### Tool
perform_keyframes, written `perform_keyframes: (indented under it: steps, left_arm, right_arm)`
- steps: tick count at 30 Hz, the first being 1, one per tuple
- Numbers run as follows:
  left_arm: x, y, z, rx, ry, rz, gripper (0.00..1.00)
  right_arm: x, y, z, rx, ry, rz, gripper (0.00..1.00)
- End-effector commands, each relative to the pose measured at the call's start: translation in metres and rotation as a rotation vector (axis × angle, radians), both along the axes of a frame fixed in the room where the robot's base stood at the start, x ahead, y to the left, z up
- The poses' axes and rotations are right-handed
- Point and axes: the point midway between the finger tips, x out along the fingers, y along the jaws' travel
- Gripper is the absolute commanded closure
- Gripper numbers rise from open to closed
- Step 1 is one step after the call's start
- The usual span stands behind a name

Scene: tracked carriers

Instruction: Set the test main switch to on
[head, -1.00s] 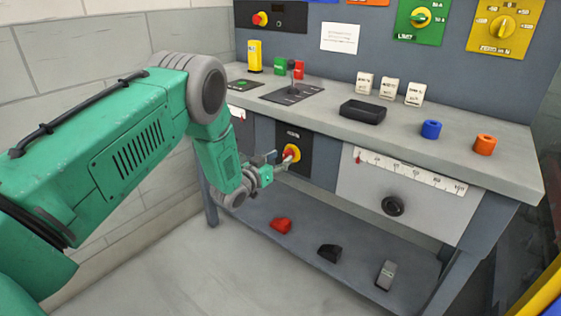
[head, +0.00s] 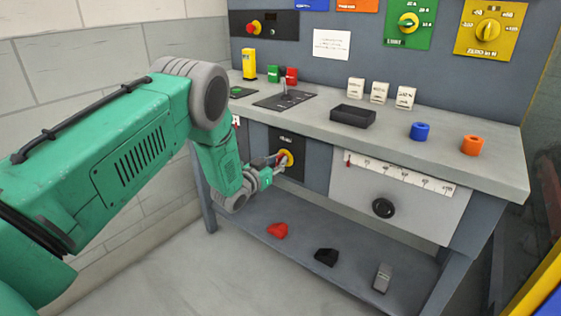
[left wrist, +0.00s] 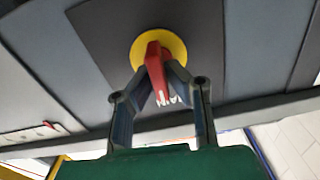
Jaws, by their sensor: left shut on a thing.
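The main switch is a red handle (left wrist: 154,62) on a yellow disc (left wrist: 176,44). It sits on a black panel (head: 288,140) at the front of the bench, below the top; the switch also shows in the head view (head: 286,157). My left gripper (head: 276,165) reaches it from the left and is shut on the red handle. In the left wrist view its two fingers (left wrist: 157,84) lie on either side of the handle, which slants slightly. A white label below the handle is partly covered by the fingers. My right gripper is not in view.
A grey panel with a scale (head: 400,170) and a black knob (head: 383,208) is right of the switch. A lower shelf (head: 300,250) holds red, black and grey pieces. The bench top (head: 450,155) carries a black tray (head: 352,116) and rings. Another red-yellow knob (head: 254,28) is on the back panel.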

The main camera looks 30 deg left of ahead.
Motion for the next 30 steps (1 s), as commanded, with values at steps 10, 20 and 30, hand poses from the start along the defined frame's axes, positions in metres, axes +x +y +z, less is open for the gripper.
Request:
perform_keyframes:
  steps: [10,20,30]
  left_arm:
    - [-0.0041,-0.0062,-0.0099,0.266,0.003,-0.012,1.0]
    - [-0.0044,-0.0068,-0.0108,0.581,-0.019,-0.013,1.0]
    - [-0.0044,-0.0078,-0.012,0.903,-0.047,-0.014,1.0]
  right_arm:
    - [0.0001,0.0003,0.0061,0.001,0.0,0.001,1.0]
    - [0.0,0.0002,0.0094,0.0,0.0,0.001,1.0]
    - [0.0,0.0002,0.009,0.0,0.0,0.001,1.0]
